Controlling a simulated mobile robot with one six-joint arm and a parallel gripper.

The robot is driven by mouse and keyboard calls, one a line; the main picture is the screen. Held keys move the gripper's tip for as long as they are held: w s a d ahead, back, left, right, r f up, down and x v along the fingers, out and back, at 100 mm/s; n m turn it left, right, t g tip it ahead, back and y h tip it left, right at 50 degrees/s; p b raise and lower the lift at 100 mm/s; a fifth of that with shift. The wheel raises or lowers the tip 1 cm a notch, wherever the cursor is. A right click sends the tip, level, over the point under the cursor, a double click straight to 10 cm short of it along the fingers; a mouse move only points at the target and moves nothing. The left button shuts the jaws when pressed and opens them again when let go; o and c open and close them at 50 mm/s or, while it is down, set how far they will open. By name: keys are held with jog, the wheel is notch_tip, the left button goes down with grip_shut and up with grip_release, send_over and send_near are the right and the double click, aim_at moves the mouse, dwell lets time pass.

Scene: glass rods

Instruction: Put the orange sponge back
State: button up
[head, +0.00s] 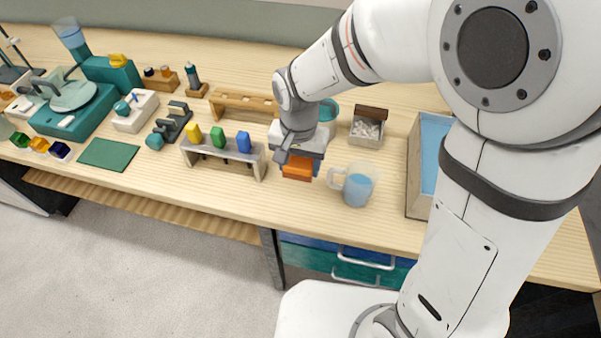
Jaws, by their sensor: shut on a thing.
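The orange sponge (297,168) shows as an orange block under my gripper, near the middle of the workbench. My gripper (299,158) points down and is shut on the sponge. Blue patches show at both sides of the sponge; I cannot tell whether they are my fingers or a thing behind. The gripper body hides the sponge's upper part, and I cannot tell whether the sponge touches the bench.
A jug of blue liquid (357,186) stands close right of the sponge. A rack with coloured blocks (222,162) stands left. Behind are a wooden rack (238,103) and a box of white pieces (367,128). A blue-bottomed tray (414,170) lies right. Bench is clear in front.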

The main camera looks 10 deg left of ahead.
send_over(299, 195)
notch_tip(299, 195, down, 6)
jog(key=shift+f+p, duration=0.3)
jog(key=shift+f, duration=1.7)
jog(key=shift+f, duration=0.1)
jog(key=shift+f, duration=0.15)
jog(key=o, duration=0.9)
jog(key=shift+o, duration=0.2)
notch_tip(299, 195, up, 13)
jog(key=shift+f, duration=0.2)
